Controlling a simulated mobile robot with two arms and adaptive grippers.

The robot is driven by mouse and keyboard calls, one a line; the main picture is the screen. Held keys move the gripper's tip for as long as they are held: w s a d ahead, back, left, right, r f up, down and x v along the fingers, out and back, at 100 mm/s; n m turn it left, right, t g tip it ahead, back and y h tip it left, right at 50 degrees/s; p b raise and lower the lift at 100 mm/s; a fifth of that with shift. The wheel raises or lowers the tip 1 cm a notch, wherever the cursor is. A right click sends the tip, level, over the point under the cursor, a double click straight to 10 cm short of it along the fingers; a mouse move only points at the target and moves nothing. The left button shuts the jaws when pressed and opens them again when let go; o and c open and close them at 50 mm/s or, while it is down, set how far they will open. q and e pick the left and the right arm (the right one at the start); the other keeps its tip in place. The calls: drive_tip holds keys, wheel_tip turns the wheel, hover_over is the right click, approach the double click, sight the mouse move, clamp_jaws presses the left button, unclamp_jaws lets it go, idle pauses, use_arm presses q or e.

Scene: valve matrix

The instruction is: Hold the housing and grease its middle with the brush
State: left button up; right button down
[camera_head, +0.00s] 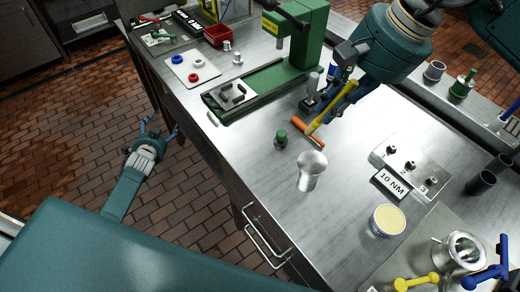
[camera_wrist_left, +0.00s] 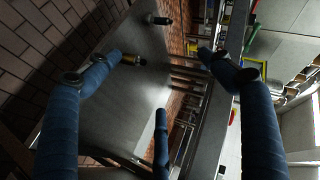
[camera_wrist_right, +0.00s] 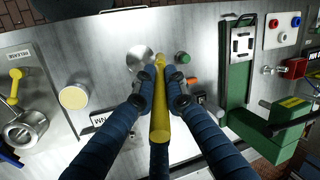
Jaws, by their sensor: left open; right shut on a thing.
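My right gripper (camera_head: 345,98) is shut on a yellow-handled brush (camera_head: 331,107), held slanting above the table. In the right wrist view the yellow handle (camera_wrist_right: 160,105) runs between the fingers. The brush's lower end is not clear. A silver cup-shaped piece (camera_head: 312,172) stands in front of it. A hollow silver body (camera_head: 461,247) sits at the bottom right, beside a yellow lever (camera_head: 416,281) and a blue one (camera_head: 488,273). I cannot tell which of these two is the housing. A tub of cream-coloured grease (camera_head: 388,220) stands open. My left gripper (camera_head: 158,130) is open and empty, off the table's left side.
An orange stick (camera_head: 307,132) and a green-capped item (camera_head: 281,139) are near the brush. A green press (camera_head: 300,45) stands behind. A numbered 10 NM block (camera_head: 410,168) is on the right. The table's near left edge is bare.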

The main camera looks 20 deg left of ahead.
sight(303, 166)
use_arm(q)
drive_tip(key=w+a+r+t, duration=0.1)
drive_tip(key=w+a+r, duration=0.1)
drive_tip(key=r, duration=0.3)
drive_tip(key=w+a+r+t, duration=0.1)
drive_tip(key=w+a+r, duration=0.1)
drive_tip(key=r, duration=0.3)
drive_tip(key=w+d+r+m+t+h, duration=0.2)
drive_tip(key=w+d+r+m+h, duration=0.25)
drive_tip(key=d+r+m, duration=0.55)
drive_tip(key=w+d+r+m+t+h, duration=0.3)
drive_tip(key=d+r+m+h, duration=0.2)
drive_tip(key=d+r+m, duration=0.45)
drive_tip(key=s+d+m+g+h, duration=0.35)
drive_tip(key=d+m, duration=0.35)
drive_tip(key=d, duration=0.3)
drive_tip(key=s+d+m+g+h, duration=0.3)
drive_tip(key=s+d+m+h, duration=0.15)
drive_tip(key=d+m, duration=0.4)
drive_tip(key=s+d+f+m+g, duration=0.4)
drive_tip(key=s+d+m+g, duration=0.1)
drive_tip(key=s, duration=0.3)
drive_tip(key=s+d+f+m+g, duration=0.5)
drive_tip(key=s, duration=0.3)
drive_tip(key=shift+t+h, duration=0.25)
drive_tip(key=shift+h, duration=0.2)
drive_tip(key=x, duration=1)
drive_tip(key=shift+d, duration=0.35)
drive_tip(key=shift+c, duration=0.5)
